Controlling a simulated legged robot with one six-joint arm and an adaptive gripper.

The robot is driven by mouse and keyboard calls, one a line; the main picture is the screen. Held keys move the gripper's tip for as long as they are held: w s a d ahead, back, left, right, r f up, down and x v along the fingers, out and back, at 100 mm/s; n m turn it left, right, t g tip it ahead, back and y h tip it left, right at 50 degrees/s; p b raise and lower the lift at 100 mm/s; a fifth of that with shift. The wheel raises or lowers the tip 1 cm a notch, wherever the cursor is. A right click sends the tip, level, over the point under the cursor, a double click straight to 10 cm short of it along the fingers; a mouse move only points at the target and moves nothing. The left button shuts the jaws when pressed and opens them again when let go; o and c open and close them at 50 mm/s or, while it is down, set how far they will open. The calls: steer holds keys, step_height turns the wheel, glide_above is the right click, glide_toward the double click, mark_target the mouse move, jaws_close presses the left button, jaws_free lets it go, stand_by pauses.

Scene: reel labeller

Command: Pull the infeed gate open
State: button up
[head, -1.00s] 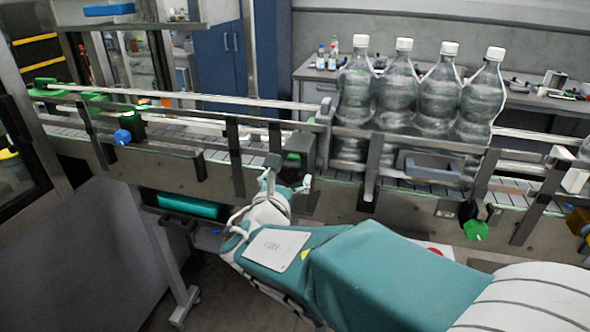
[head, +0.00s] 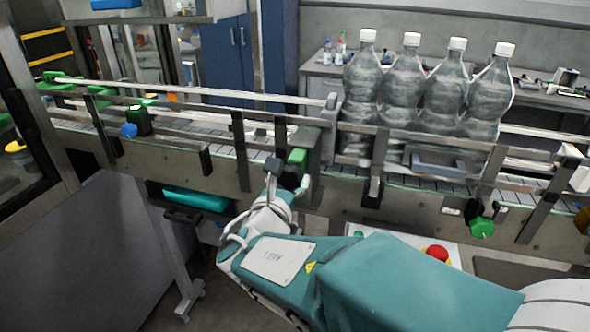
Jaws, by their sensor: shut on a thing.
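The infeed gate (head: 315,145) is a grey upright plate just left of the bottles, across the front of the conveyor (head: 215,150). It sticks out a little from the front rail towards me. A green block (head: 297,157) sits on its left side. My gripper (head: 288,178) is at the front of the conveyor, right below the green block, with one finger on each side of a dark handle part. It is shut on the gate's handle; the contact itself is mostly hidden by the fingers.
Several clear bottles (head: 406,95) with white caps stand in a row on the conveyor right of the gate. Rail posts (head: 240,150) stand to the left.

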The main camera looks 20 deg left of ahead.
steer(key=s, duration=0.6)
steer(key=shift+s, duration=0.3)
steer(key=o, duration=1.3)
steer(key=shift+a, duration=0.2)
steer(key=shift+d, duration=0.1)
steer(key=s, duration=1.2)
steer(key=shift+f, duration=0.1)
steer(key=shift+w, duration=0.1)
